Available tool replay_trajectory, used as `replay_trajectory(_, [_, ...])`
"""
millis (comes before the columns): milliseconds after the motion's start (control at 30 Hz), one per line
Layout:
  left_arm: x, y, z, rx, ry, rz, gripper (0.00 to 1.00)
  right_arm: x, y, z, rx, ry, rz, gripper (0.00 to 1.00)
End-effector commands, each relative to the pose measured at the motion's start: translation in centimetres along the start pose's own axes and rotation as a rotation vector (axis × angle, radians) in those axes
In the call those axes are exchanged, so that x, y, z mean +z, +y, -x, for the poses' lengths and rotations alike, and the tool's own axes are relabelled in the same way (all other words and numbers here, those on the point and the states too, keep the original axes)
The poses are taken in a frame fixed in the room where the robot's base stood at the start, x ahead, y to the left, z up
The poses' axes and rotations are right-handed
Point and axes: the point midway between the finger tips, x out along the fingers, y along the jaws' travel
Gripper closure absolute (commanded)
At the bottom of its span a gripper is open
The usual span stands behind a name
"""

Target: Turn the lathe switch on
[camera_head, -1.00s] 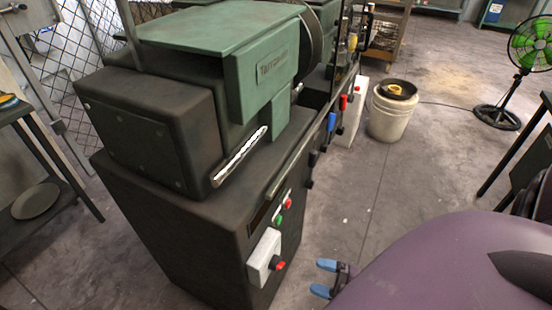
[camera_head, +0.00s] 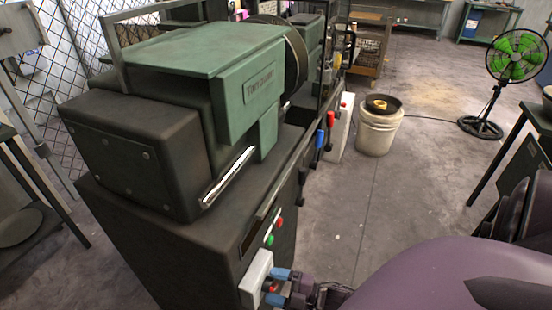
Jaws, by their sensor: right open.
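The lathe (camera_head: 158,240) is a dark machine with a green headstock cover (camera_head: 262,85), filling the left and middle of the head view. A white switch box (camera_head: 254,277) sits low on its front face, with a dark and red knob (camera_head: 268,287) partly hidden by my fingers. My right gripper (camera_head: 280,288) has blue fingertips and is open. Its fingertips are at the switch box, one above and one below the knob; I cannot tell whether they touch it. My left gripper is not in view.
Red and green buttons (camera_head: 274,232) sit above the switch box. Levers with red and blue grips (camera_head: 319,138) stick out along the lathe front. A white bucket (camera_head: 377,132) and a green fan (camera_head: 515,60) stand on the open floor to the right.

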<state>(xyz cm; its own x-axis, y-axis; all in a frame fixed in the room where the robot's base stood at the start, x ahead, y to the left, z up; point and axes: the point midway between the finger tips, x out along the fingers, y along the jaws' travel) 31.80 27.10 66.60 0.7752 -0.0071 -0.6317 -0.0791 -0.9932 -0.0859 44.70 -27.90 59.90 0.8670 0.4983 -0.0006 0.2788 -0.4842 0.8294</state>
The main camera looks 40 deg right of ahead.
Motion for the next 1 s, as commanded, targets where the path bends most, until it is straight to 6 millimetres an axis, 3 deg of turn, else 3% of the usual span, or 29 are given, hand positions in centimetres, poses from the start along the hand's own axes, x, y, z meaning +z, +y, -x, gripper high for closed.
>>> replay_trajectory(200, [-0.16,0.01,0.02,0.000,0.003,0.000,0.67,-0.01,0.00,-0.01,0.000,0.000,0.000,0.32])
replay_trajectory(500, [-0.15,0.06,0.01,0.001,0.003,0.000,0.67,-0.01,0.01,0.01,0.000,0.000,0.000,0.78])
replay_trajectory(1000, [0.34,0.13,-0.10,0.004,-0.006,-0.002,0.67,0.04,-0.14,0.08,0.013,0.010,-0.139,0.79])
